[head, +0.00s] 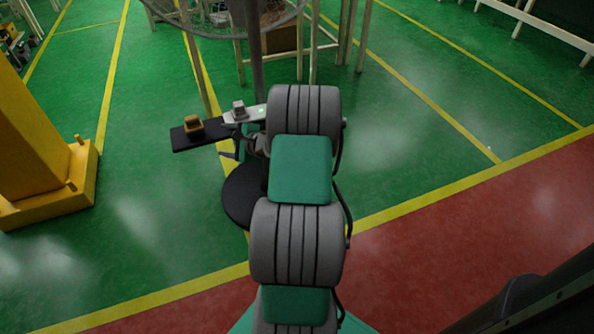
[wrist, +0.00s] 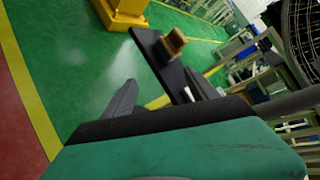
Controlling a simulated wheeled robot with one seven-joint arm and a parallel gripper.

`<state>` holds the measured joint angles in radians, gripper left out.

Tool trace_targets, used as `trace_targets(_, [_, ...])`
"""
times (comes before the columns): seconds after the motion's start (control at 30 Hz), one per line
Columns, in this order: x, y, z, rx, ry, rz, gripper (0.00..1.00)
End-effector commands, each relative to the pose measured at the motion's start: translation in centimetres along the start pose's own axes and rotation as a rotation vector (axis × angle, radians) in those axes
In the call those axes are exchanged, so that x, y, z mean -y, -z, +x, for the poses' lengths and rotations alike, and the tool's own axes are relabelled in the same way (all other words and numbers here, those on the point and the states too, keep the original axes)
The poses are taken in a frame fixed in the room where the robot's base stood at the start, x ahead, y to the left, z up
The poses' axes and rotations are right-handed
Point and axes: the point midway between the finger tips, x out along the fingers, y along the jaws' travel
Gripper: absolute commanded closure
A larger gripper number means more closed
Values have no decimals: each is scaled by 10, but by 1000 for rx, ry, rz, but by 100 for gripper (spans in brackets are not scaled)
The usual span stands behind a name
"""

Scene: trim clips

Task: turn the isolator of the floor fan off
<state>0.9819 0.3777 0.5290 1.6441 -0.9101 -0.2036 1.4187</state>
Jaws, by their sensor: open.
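The floor fan shows at the top of the head view, with its wire grille (head: 225,22), a grey pole (head: 254,60) and a black round base (head: 240,197). Beside the pole are a black plate (head: 182,140) with a tan knob-like block (head: 193,124) and a light grey plate (head: 254,113) with a grey knob (head: 239,108) and a small green light. I cannot tell which one is the isolator. My gripper (wrist: 160,80) is open and empty in the wrist view; the tan block (wrist: 173,42) and black plate (wrist: 158,60) lie just beyond its fingers. My arm mostly hides it in the head view.
A yellow column (head: 40,150) with a wide foot stands at the left. Pale frame legs and a brown box (head: 281,38) are behind the fan. The green floor with yellow lines is open to the right; a red floor strip (head: 450,250) is in front.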

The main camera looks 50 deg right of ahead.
Motion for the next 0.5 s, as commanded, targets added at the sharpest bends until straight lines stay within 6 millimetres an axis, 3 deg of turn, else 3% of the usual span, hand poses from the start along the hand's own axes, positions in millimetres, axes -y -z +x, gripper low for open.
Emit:
trace_targets(0.03, [-31, 95, 3, -16, 146, 260, 33])
trace_targets(0.1, [-33, 170, -20, 7, 343, 554, 33])
trace_targets(0.2, [-41, 240, -56, 57, 550, 834, 33])
trace_targets(0.33, [-45, 276, -82, 102, 676, 990, 33])
trace_targets(0.5, [-32, 282, -70, 112, 688, 1006, 33])
